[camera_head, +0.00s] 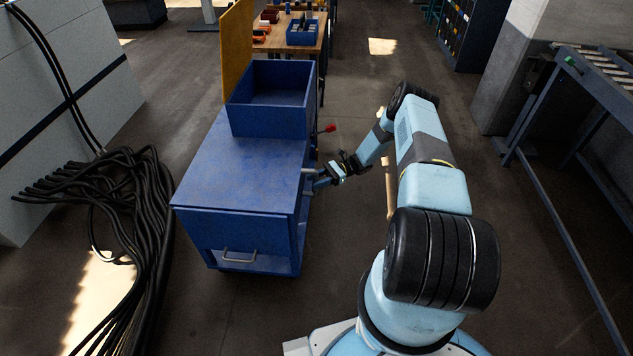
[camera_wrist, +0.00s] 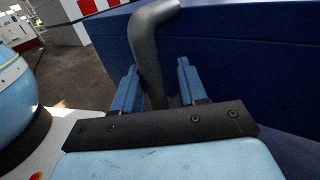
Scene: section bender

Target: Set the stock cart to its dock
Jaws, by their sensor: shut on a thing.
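The stock cart (camera_head: 240,170) is a blue wheeled box with a flat top, standing left of my arm in the head view. An open blue bin (camera_head: 270,118) sits at its far end, with a yellow panel (camera_head: 237,50) behind. My gripper (camera_head: 314,179) is at the cart's right side. In the wrist view, a grey bent bar handle (camera_wrist: 147,45) stands between the two fingers of my gripper (camera_wrist: 157,85), which is shut on it. The cart's dark blue side (camera_wrist: 240,60) fills the background. I cannot make out a marked dock.
Thick black cables (camera_head: 125,190) lie on the floor close to the cart's left. A grey cabinet (camera_head: 75,100) stands beyond them. A workbench (camera_head: 290,40) stands behind the cart. A roller conveyor (camera_head: 570,120) and a pillar (camera_head: 510,75) are at the right. Floor in the middle back is clear.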

